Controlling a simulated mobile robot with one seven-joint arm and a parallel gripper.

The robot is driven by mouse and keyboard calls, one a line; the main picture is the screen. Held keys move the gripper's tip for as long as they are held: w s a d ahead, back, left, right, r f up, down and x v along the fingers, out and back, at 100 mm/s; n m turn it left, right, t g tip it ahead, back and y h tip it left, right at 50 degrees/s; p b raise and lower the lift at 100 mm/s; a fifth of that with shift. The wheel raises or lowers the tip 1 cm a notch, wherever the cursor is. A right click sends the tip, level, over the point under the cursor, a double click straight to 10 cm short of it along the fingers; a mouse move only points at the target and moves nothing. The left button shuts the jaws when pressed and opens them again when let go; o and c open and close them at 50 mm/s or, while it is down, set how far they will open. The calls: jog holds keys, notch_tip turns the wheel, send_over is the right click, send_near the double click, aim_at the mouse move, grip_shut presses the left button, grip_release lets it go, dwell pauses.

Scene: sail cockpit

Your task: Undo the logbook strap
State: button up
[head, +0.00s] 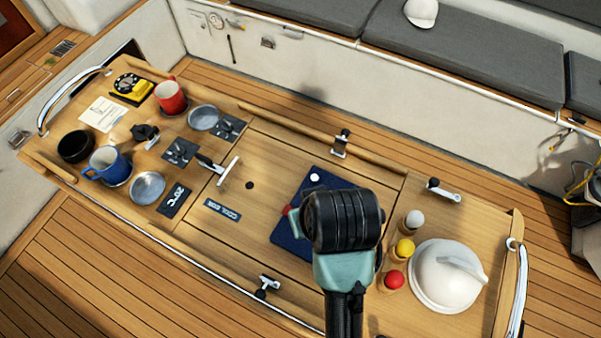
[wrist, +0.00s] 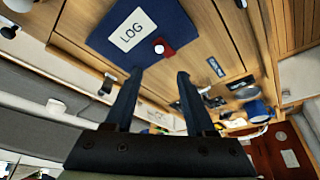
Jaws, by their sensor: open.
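The dark blue logbook (head: 290,240) lies on the wooden cockpit table, largely hidden behind my arm in the head view. In the wrist view the logbook (wrist: 111,36) shows a white LOG label. A red strap tab (wrist: 166,52) with a round white stud (wrist: 159,47) sits at its edge. In the head view a bit of red (head: 287,210) shows at the book's left edge, and a small white disc (head: 314,178) shows over the book. My gripper (wrist: 160,74) is open and empty, its fingers apart and pointing towards the strap tab; I cannot tell the gap to it.
Left on the table are a blue mug (head: 107,165), a red mug (head: 170,98), metal dishes and a T-handle (head: 228,171). Right of my arm stand red, yellow and grey-topped pegs and a white dome (head: 447,276). Raised rails edge the table. The table left of the logbook is fairly clear.

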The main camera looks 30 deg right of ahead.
jog(key=p+x, duration=0.1)
jog(key=x, duration=1.1)
jog(key=shift+d, duration=0.1)
grip_shut()
